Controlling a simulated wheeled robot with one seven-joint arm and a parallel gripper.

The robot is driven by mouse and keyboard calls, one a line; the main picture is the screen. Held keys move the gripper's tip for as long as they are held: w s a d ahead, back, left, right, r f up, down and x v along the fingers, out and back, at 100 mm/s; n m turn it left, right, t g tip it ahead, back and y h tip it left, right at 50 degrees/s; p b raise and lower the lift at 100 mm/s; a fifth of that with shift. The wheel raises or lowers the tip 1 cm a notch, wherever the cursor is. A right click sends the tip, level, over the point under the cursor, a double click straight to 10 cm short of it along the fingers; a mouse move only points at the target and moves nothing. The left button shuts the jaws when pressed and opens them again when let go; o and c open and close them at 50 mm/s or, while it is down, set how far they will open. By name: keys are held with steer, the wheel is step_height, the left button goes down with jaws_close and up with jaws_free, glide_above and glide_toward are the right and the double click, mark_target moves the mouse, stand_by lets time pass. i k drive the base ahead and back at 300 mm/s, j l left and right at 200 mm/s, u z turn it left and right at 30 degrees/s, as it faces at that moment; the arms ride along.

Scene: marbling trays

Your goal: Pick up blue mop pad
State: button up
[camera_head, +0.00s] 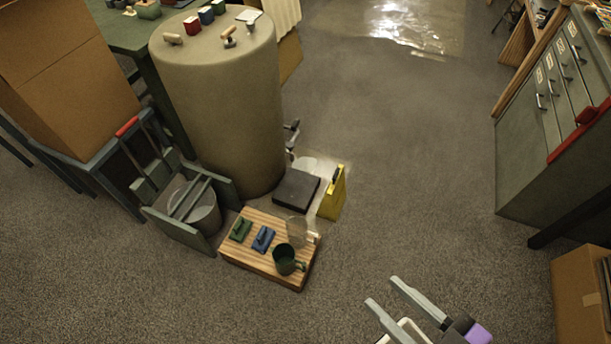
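The blue mop pad (263,238) looks like a small blue block with a dark raised part on top. It lies on a low striped wooden board (238,258) on the floor. A similar green pad (241,229) lies to its left, and a dark green mug (285,260) stands to its right. My gripper (384,291) is at the bottom right, to the right of the board and apart from it. Its two pale fingers are spread, with nothing seen between them.
A large beige drum (222,110) stands behind the board. A mop bucket (205,218) is at the left, a dark block (296,188) and yellow sign (332,194) behind. A grey cabinet (540,150) and a cardboard box (578,295) stand right. The central floor is clear.

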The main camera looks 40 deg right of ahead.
mark_target(261, 243)
steer(key=i+j, duration=0.2)
steer(key=i+j+z, duration=0.1)
steer(key=j, duration=0.35)
steer(key=i+j, duration=0.3)
steer(key=i+j+z, duration=0.1)
steer(key=j, duration=0.25)
steer(key=i+j, duration=0.25)
steer(key=i+j+z, duration=0.05)
steer(key=j, duration=0.05)
